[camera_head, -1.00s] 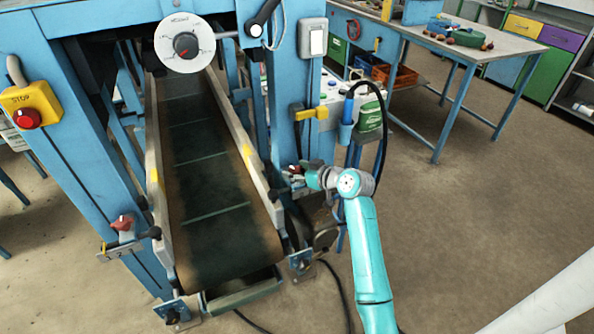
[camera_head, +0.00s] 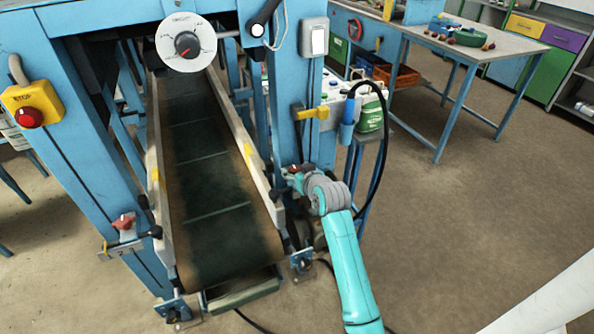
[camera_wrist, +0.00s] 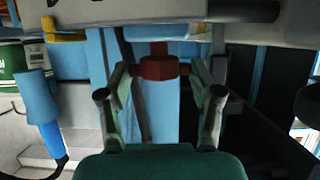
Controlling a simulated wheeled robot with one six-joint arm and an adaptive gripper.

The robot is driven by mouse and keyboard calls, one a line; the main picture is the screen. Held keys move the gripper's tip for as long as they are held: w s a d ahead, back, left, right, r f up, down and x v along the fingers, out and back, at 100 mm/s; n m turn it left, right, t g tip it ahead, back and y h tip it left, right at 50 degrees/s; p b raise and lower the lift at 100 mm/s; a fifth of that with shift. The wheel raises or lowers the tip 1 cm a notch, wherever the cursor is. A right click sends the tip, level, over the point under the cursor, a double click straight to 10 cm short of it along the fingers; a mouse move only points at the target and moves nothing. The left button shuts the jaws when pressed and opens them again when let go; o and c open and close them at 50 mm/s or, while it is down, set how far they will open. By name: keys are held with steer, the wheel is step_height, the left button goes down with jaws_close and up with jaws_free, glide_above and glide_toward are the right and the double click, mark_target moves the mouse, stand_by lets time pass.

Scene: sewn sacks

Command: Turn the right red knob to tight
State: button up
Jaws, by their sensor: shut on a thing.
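The right red knob (camera_wrist: 158,68) is in the wrist view, between the two fingers of my gripper (camera_wrist: 160,80). My gripper is shut on it. In the head view my gripper (camera_head: 290,172) is at the right side of the conveyor, low on the blue frame, and mostly hides this knob. The left red knob (camera_head: 123,221) sits on a bracket at the conveyor's left side, away from my gripper. The knob's setting marks are not readable.
The conveyor belt (camera_head: 208,180) runs between the knobs. A yellow STOP box (camera_head: 32,103) and a round dial (camera_head: 186,43) are on the frame. A green jug (camera_head: 369,112) and hanging black hose are close behind my arm. Open floor lies right.

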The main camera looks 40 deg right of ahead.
steer(key=o, duration=1.1)
steer(key=shift+o, duration=0.2)
steer(key=shift+s, duration=0.15)
steer(key=v, duration=1.1)
steer(key=shift+s+r, duration=0.2)
steer(key=shift+s, duration=0.15)
steer(key=shift+a, duration=0.1)
